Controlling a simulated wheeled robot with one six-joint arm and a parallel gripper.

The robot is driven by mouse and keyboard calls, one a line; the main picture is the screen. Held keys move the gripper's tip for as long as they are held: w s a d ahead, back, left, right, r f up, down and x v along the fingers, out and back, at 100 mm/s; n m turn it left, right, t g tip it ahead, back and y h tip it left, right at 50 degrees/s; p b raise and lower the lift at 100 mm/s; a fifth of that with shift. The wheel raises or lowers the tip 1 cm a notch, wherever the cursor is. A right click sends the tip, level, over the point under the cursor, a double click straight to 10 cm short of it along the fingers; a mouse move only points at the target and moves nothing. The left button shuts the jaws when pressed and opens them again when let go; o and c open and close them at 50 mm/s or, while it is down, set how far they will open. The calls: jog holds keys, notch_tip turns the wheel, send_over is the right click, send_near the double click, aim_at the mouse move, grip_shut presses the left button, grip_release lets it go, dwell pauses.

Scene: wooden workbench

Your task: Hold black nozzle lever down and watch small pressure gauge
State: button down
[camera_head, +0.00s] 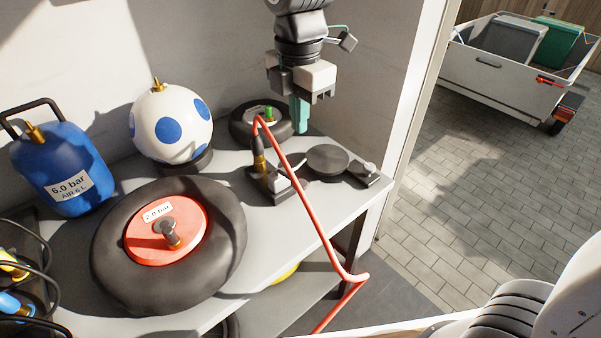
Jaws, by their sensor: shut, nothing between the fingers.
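My gripper (301,128) hangs over the back right of the bench, its teal fingers pointing down and shut with nothing between them. Below and left of it, a black nozzle (257,146) with a brass end stands at a dark block with a pale part (280,181). A red hose (306,196) loops from the nozzle's top and runs down past the bench's front edge. I cannot make out the nozzle's lever separately. I cannot clearly identify the small pressure gauge or any reading. The fingers look apart from the nozzle, though depth is hard to judge.
The grey bench (262,222) holds a small black wheel (240,127) with a green cap behind the nozzle, a dark round disc (327,160), a blue-spotted ball (170,125), a blue air tank (62,168) and a large black tyre (115,265) with a red hub.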

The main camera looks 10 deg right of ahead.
aim_at(299, 185)
jog(key=shift+f, duration=0.1)
notch_tip(299, 185, down, 14)
jog(key=shift+d+r, duration=0.1)
dwell(0.4)
